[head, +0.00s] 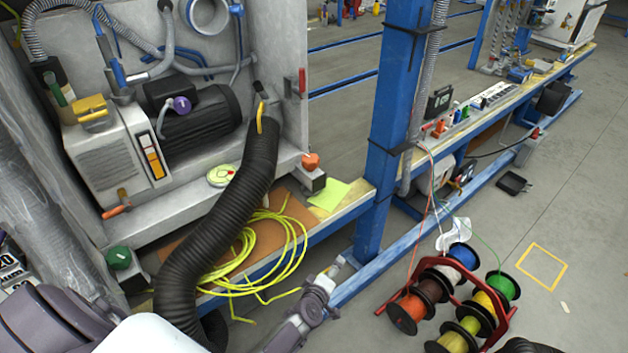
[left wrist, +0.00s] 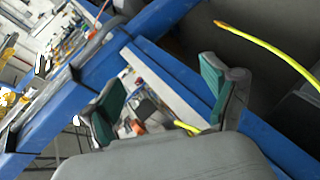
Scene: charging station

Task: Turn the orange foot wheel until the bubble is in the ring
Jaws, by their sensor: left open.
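The orange foot wheel (head: 311,161) sits on a small grey block at the right corner of the grey machine base. A round pale level (head: 221,175) lies on the base to its left; its bubble and ring are too small to make out. My left gripper (head: 333,270) is low in the head view, beside the blue beam, below and apart from the wheel. In the left wrist view its two green-padded fingers (left wrist: 165,95) are spread, with nothing held. A small orange patch shows between them, too unclear to name. My right gripper is not in view.
A thick black hose (head: 222,220) crosses in front of the base, near the level. Yellow cable (head: 262,250) lies coiled on the bench edge. A blue post (head: 394,110) stands right of the wheel. A rack of coloured spools (head: 450,300) stands on the floor.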

